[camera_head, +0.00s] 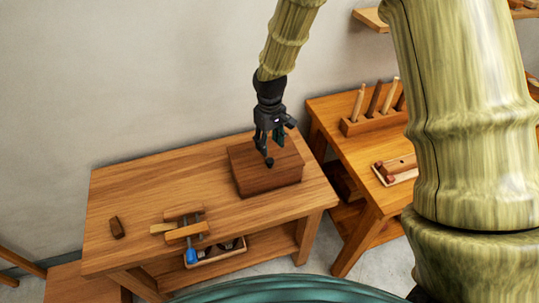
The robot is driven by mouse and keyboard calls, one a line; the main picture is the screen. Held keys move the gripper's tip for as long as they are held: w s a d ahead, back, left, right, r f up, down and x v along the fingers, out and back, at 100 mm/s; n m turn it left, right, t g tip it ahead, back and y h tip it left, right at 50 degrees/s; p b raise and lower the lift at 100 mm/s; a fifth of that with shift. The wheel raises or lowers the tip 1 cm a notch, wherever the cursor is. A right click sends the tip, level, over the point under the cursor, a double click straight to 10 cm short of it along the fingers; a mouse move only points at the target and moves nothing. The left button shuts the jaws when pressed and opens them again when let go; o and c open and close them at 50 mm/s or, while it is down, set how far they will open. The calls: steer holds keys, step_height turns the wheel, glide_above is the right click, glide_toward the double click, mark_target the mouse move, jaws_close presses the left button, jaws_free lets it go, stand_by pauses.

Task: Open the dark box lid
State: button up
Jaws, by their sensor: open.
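The dark brown wooden box (253,176) sits near the right end of the wooden table, and its lid looks closed. A small dark knob (269,162) stands on the box near its middle. My gripper (268,148) points down above the box, with its fingers open close to the knob. I cannot tell whether a finger touches the lid or the knob. The fingers hide part of the box's top.
A wooden clamp (185,227) and a small dark block (117,227) lie on the table's left part. A second bench (345,165) with a peg rack (366,122) stands to the right. The wall is close behind.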

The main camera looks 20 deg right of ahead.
mark_target(270, 160)
steer(key=shift+f+p, duration=1)
steer(key=shift+f, duration=2.6)
jaws_close()
